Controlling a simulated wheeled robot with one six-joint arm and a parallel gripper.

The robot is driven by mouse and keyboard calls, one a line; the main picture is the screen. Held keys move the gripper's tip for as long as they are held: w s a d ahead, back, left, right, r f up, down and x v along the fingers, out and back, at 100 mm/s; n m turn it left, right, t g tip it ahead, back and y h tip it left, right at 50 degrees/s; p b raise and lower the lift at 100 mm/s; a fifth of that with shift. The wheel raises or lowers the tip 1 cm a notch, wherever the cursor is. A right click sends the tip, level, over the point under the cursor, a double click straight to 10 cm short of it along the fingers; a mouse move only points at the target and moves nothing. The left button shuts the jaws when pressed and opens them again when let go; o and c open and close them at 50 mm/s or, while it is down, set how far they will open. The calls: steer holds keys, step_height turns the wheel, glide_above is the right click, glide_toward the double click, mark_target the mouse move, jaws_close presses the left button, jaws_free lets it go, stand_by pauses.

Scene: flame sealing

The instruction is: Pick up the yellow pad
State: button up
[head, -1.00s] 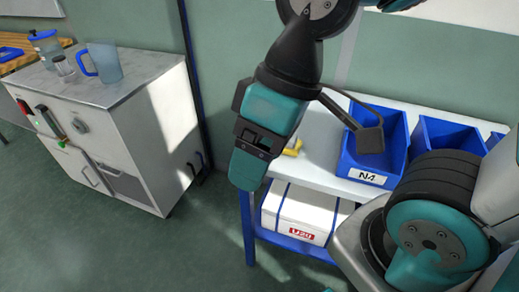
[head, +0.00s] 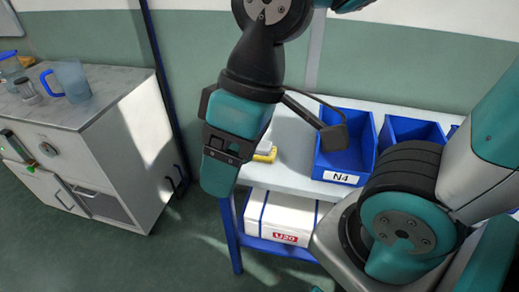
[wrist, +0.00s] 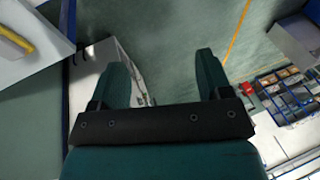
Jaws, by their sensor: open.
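The yellow pad (head: 266,154) lies on the white shelf top (head: 290,178), partly hidden behind my gripper in the head view. A whitish piece shows just above it. In the wrist view, a yellow strip (wrist: 16,34) that looks like the pad lies on a white surface at the upper left. My gripper (wrist: 162,78) is open, with its two teal fingers apart and nothing between them. In the head view my gripper (head: 219,172) hangs in front of the shelf, to the left of the pad and apart from it.
A blue bin labelled N4 (head: 346,150) stands on the shelf right of the pad, with another blue bin (head: 410,130) beyond. A white box (head: 283,220) sits on the lower shelf. A cabinet (head: 115,150) with a blue-handled jug (head: 72,82) stands at left.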

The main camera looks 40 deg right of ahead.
steer(key=shift+o, duration=0.3)
steer(key=o, duration=0.4)
steer(key=shift+w+d, duration=0.1)
steer(key=shift+w, duration=0.1)
steer(key=shift+o, duration=0.2)
steer(key=w+d+f+m+h, duration=0.1)
steer(key=w+d+m, duration=0.2)
steer(key=w+m, duration=0.3)
steer(key=shift+w+m, duration=0.4)
steer(key=shift+m, duration=0.7)
steer(key=m+h+p, duration=0.1)
steer(key=m+h, duration=0.2)
steer(key=m, duration=2.3)
glide_above(261, 144)
step_height(261, 144, down, 8)
steer(key=f, duration=0.1)
steer(key=shift+m, duration=0.6)
step_height(261, 144, down, 11)
steer(key=shift+s+d+f+p, duration=0.1)
steer(key=shift+s+p, duration=0.05)
steer(key=shift+p, duration=0.35)
steer(key=shift+f+p, duration=0.55)
steer(key=shift+f, duration=2.45)
